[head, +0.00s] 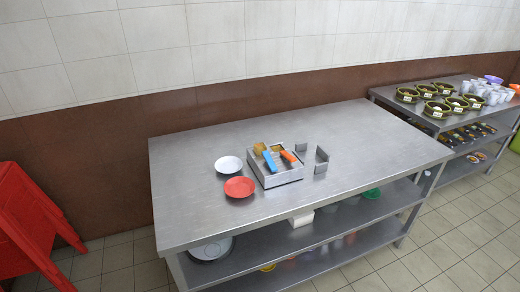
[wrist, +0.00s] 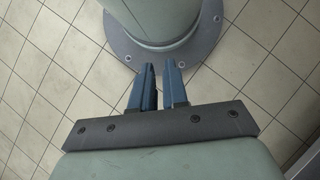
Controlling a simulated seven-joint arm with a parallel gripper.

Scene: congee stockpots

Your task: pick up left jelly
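A shallow metal tray (head: 275,180) sits near the middle of the steel table. My gripper (wrist: 160,68) shows only in the wrist view. Its two blue fingers are apart with nothing between them, over a tiled floor and my round base, away from the table.
A white plate (head: 228,165) and a red plate (head: 239,187) lie left of the tray. Upright metal brackets (head: 321,160) stand to its right. The table's (head: 385,145) right part is clear. Red stools (head: 30,225) stand at left; a second table holds steamers (head: 437,110) and cups.

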